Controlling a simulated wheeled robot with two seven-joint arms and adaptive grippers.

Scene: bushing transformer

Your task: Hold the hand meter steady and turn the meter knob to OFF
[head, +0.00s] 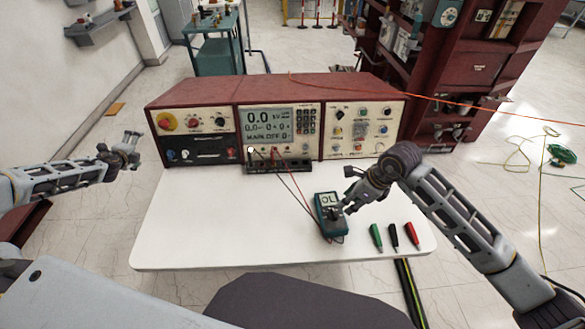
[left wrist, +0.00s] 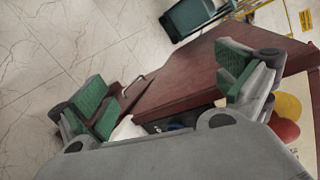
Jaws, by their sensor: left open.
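The hand meter (head: 327,222) is a dark teal handheld unit with a lit screen. It lies on the white table, right of centre, with leads running up to the test console. My right gripper (head: 343,208) is at the meter's right side, over its face. Its fingers cover the knob area, so the knob and its setting are hidden. I cannot tell whether those fingers touch the meter or how far apart they are. My left gripper (head: 130,146) is open and empty, left of the console and far from the meter. Its green pads stand wide apart in the left wrist view (left wrist: 165,78).
The red test console (head: 278,122) stands along the table's back edge. Green, black and red probes (head: 393,236) lie right of the meter. The left part of the white table (head: 215,225) is clear. A dark red shelf (head: 470,70) stands behind on the right.

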